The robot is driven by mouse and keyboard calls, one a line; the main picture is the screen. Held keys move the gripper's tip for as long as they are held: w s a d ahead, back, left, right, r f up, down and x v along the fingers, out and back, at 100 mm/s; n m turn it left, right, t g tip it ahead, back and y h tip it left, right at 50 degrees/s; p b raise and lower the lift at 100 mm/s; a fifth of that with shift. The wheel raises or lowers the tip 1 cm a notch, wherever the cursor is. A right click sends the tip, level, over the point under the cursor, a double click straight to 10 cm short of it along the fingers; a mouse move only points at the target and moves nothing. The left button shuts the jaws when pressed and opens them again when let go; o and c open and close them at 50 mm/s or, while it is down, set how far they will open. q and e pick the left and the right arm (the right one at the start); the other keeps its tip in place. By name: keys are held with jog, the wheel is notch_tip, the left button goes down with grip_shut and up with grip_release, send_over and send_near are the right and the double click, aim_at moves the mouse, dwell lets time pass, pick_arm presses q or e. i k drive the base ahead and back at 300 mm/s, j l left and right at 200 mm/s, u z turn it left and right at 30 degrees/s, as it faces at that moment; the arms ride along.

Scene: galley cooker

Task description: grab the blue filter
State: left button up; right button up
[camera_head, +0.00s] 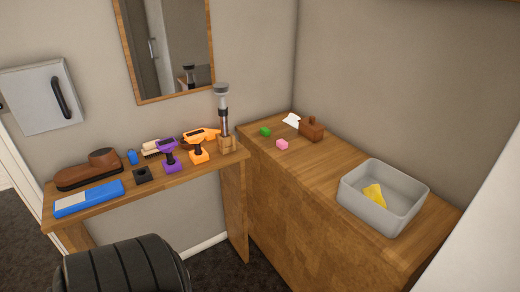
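Two blue things lie on the wooden shelf on the left, and I cannot tell for sure which is the filter. One is a flat, long blue piece (88,199) with a pale patch, lying at the shelf's front left edge. The other is a small upright blue piece (132,157) near the back, between a brown shoe-like object (88,171) and a brush (152,149). Nothing covers either of them. Neither of my grippers shows in this view.
A black block (142,176), purple tool (169,158), orange tools (199,148) and a tall dark-and-silver tool (222,108) crowd the shelf. A dark ribbed rounded object (122,268) stands in front. The right counter holds a grey bin (372,210) and small items.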

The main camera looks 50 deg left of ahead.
aim_at(63, 207)
jog(key=u, duration=3)
jog(key=z, duration=0.25)
